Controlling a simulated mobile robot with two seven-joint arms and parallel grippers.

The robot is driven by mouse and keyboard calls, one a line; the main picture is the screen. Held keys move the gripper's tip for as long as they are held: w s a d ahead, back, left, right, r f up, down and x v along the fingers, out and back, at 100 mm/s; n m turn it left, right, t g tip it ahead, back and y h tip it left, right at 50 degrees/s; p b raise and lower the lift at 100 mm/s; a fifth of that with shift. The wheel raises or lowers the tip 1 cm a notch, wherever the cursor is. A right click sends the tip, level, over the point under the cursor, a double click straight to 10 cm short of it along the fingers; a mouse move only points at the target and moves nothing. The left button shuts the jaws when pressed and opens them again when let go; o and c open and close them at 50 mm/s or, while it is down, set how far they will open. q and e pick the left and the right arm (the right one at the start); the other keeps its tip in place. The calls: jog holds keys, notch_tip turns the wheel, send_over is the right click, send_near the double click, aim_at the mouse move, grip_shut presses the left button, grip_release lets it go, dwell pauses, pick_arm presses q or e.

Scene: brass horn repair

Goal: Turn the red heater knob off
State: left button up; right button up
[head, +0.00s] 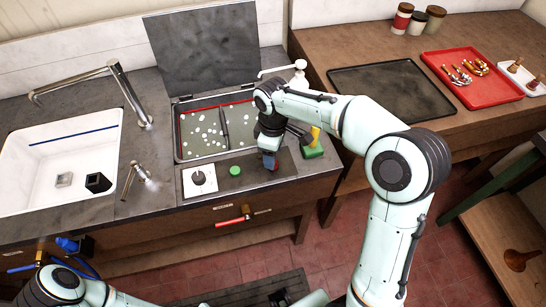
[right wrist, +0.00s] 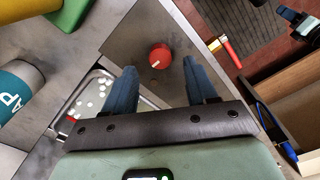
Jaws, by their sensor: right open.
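The red heater knob (right wrist: 160,55) shows in the right wrist view on a grey metal panel (right wrist: 139,36), with a pale mark toward its lower left. My right gripper (right wrist: 161,74) is open, its two blue fingers on either side of the knob in that view; no contact is visible. In the head view my right gripper (head: 269,160) is low over the right part of the panel and mostly hides the knob. My left gripper (head: 278,297) is low at the bottom edge, partly cut off, its jaws too small to read.
A basin with white pellets (head: 178,140) lies behind, under a raised lid (head: 205,45). A green block (head: 313,151) stands close right of my gripper. A red-handled valve (head: 236,218) projects below.

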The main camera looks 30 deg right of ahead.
pick_arm(q)
jog(key=shift+w+r+p, duration=0.6)
jog(key=shift+r+p, duration=0.05)
jog(key=shift+r, duration=0.3)
pick_arm(e)
notch_tip(320, 180, up, 10)
jog(key=shift+f, duration=0.15)
